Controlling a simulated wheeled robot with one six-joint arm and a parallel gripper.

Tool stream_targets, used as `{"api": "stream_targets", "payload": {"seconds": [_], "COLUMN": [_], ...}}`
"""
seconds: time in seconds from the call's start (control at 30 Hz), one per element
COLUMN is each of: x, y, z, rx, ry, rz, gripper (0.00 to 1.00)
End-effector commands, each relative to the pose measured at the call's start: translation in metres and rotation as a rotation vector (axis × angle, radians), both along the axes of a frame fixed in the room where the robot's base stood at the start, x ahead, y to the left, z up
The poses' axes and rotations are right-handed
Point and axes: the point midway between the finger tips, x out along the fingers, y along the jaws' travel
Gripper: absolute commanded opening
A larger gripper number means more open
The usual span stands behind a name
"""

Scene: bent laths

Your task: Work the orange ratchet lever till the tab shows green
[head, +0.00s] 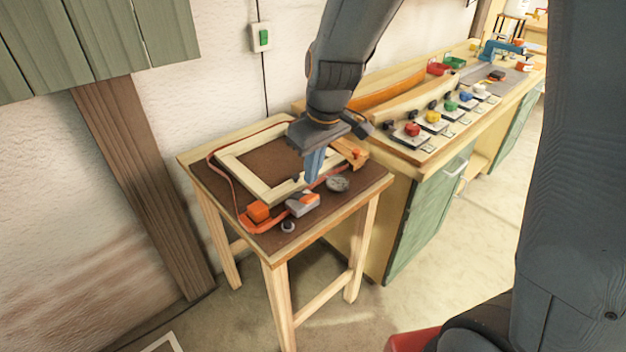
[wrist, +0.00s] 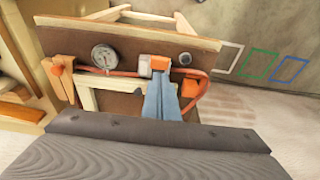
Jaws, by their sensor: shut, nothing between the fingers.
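The ratchet (head: 302,206), a small grey-white block with an orange lever (head: 309,198), sits at the front of the small table on the orange strap (head: 218,170). The strap runs around a pale wooden frame (head: 233,166). My gripper (head: 313,181) points down over the front part of the frame, just behind the ratchet, with its blue fingers together and empty. In the wrist view the fingers (wrist: 161,82) reach toward the ratchet (wrist: 146,66) and its orange lever (wrist: 160,63); I cannot tell if they touch. No green tab is discernible.
A round dial gauge (head: 338,184) lies right of the ratchet, and an orange corner block (head: 258,211) to its left. A grey ring (head: 288,226) is near the front edge. A workbench (head: 440,140) with coloured knobs stands right of the table (head: 375,190).

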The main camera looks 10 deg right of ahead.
Motion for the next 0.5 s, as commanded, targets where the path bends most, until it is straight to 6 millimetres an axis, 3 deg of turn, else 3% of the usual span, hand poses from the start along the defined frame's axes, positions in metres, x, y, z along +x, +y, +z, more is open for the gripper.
{"api": "stream_targets", "payload": {"seconds": [0.3,0.5], "x": [-0.008,-0.012], "y": [-0.006,-0.009], "z": [0.052,0.073], "rx": [0.001,0.0], "ry": [-0.004,-0.001], "rz": [-0.001,-0.002], "gripper": [0.0,0.0]}}
